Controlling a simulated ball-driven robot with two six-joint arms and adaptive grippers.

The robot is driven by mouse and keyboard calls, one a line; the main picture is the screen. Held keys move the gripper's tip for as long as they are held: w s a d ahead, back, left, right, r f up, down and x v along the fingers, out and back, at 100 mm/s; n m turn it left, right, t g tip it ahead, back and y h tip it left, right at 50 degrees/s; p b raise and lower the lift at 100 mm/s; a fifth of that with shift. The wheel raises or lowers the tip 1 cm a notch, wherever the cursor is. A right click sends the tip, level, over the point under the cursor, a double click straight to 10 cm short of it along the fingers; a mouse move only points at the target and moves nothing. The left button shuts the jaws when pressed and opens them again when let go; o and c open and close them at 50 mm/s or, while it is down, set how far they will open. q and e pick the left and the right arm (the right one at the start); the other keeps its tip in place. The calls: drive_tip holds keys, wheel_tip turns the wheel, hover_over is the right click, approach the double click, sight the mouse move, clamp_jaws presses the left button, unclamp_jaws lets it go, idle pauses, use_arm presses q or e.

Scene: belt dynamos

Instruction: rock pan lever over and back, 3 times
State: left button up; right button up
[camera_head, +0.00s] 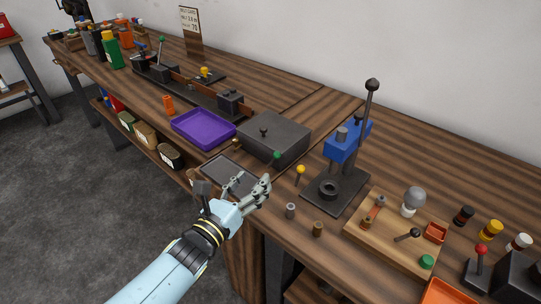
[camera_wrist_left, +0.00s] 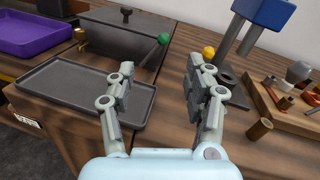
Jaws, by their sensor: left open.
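The lidded dark grey pan (camera_head: 272,135) sits on the bench, with a small knob on its lid; it also shows in the left wrist view (camera_wrist_left: 125,40). A lever with a green ball knob (camera_head: 277,155) stands at the pan's right front corner. In the left wrist view the green knob (camera_wrist_left: 164,39) tops a thin rod leaning up to the right. My left gripper (camera_head: 252,183) is open and empty over the flat dark tray, short of the lever. In the left wrist view the green knob appears beyond and between the fingertips (camera_wrist_left: 161,70), apart from them.
A flat dark tray (camera_wrist_left: 85,78) lies in front of the pan. A yellow-knobbed lever (camera_head: 300,169) and a blue-headed press (camera_head: 345,140) stand to the right. A purple tray (camera_head: 203,128) is left. A wooden board (camera_head: 390,250) with small parts lies at the right front.

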sight(274, 158)
use_arm(q)
drive_tip(key=b+x, duration=0.4)
drive_tip(key=x, duration=0.4)
drive_tip(key=shift+w+d+f, duration=0.15)
drive_tip(key=shift+w, duration=0.2)
drive_tip(key=shift+w+d, duration=0.1)
drive_tip(key=shift+w, duration=0.15)
